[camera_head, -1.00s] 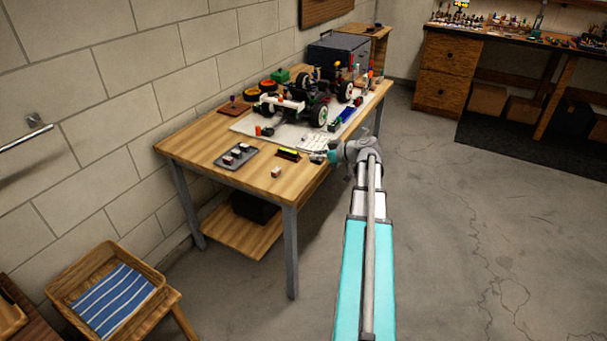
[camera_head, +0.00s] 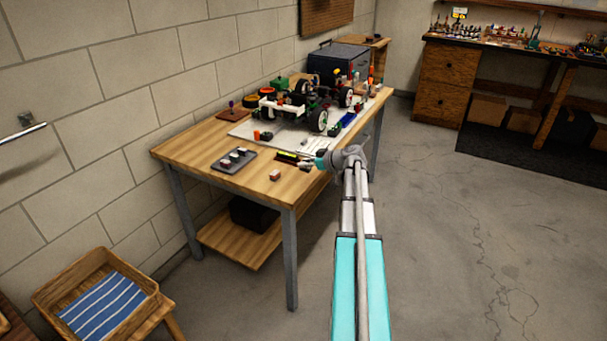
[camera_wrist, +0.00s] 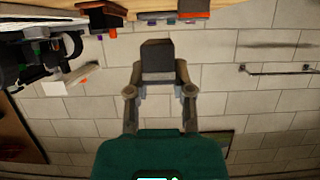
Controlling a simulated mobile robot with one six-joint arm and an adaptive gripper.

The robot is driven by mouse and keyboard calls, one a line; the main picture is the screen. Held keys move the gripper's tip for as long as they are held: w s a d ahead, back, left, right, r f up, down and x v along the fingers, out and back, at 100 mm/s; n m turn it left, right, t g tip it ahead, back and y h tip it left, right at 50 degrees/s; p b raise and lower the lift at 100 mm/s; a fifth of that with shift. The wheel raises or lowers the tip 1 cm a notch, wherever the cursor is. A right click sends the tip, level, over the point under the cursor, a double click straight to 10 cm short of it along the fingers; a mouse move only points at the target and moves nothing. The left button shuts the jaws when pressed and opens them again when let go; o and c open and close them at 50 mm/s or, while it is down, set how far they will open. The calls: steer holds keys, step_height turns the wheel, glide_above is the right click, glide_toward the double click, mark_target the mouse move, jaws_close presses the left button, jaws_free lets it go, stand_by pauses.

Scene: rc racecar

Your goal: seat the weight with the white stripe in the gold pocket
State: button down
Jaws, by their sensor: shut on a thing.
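My gripper (camera_wrist: 158,92) is shut on a dark grey block (camera_wrist: 157,58), with a finger on each side of it. The block's lower face looks lighter grey; I cannot make out a clear white stripe. In the head view my gripper (camera_head: 312,163) is near the table's front edge, beside a black and yellow piece (camera_head: 289,156); the held block is too small to tell there. A grey tray (camera_head: 222,167) with several small blocks lies left of it. I cannot pick out the gold pocket in either view.
A loose reddish-brown block (camera_head: 275,175) sits near the front of the wooden table (camera_head: 205,145). The RC car (camera_head: 285,104) stands on a white mat (camera_head: 243,131), with small parts around it. The front left tabletop is mostly clear. A brick wall runs behind.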

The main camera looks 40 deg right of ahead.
mark_target(304, 179)
steer(key=shift+f, duration=0.1)
steer(key=shift+w+f+b, duration=0.4)
steer(key=shift+f+b, duration=0.1)
steer(key=shift+b, duration=0.1)
steer(key=shift+f+b, duration=1.4)
steer(key=shift+f, duration=0.05)
steer(key=shift+f, duration=0.1)
steer(key=c, duration=0.5)
jaws_free()
